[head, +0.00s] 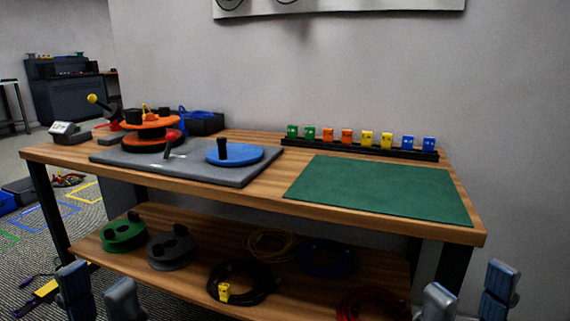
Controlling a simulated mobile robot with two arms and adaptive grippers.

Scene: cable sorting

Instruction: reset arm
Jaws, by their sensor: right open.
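My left gripper (98,287) is at the bottom left of the head view, with its two grey fingers apart and nothing seen between them. My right gripper (468,288) is at the bottom right, also with its fingers apart and empty. Both are in front of the wooden workbench (270,200), low in the picture and away from the tabletop. Only the finger ends show; the rest of both arms is out of the frame.
On the bench are a green mat (380,188), a grey board (215,174) with a blue disc (245,155), orange reels (150,123) and a rack (360,149) of coloured clips. The lower shelf (205,243) holds coiled cables and reels. The mat is bare.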

